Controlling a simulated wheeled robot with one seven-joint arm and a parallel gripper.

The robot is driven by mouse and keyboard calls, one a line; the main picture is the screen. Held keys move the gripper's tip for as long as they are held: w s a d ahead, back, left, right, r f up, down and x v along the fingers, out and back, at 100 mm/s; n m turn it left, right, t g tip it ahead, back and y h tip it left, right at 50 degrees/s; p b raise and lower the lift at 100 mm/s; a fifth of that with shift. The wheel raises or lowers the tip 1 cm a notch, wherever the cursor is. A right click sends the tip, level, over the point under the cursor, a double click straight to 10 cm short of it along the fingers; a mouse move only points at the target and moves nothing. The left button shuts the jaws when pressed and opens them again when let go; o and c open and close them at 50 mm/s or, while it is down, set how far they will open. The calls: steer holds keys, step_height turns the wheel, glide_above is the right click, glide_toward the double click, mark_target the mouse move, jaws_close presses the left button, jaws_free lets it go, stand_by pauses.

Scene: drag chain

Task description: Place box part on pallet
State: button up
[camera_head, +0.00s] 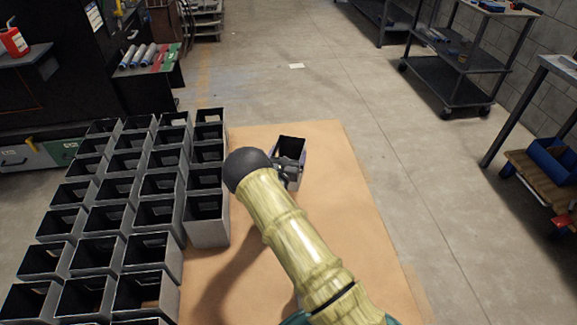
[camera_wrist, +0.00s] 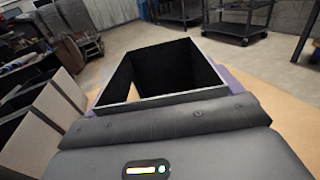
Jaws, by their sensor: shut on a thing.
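A dark grey, open-topped box part (camera_head: 291,151) is held upright by my gripper (camera_head: 285,171), over the bare right part of the brown-topped pallet (camera_head: 345,215). In the wrist view the box part (camera_wrist: 165,62) shows its open top and dark inside, with my gripper (camera_wrist: 168,88) shut on it and purplish finger parts at its sides. My arm hides part of the box and the gripper in the head view. I cannot tell whether the box's bottom touches the pallet.
Several columns of similar boxes (camera_head: 208,226) fill the pallet's left side; the rightmost column ends short of the front, leaving bare surface there. A shelf cart (camera_head: 455,62) and a bench stand off to the right. The floor beyond the pallet is mostly clear.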

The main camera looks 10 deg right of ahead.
steer(key=shift+f, duration=0.1)
steer(key=shift+f+b, duration=0.35)
steer(key=shift+f, duration=1.55)
steer(key=o, duration=1.5)
steer(key=shift+f, duration=0.15)
steer(key=shift+o, duration=0.2)
steer(key=p+v, duration=0.1)
steer(key=v, duration=1.1)
steer(key=shift+p, duration=0.3)
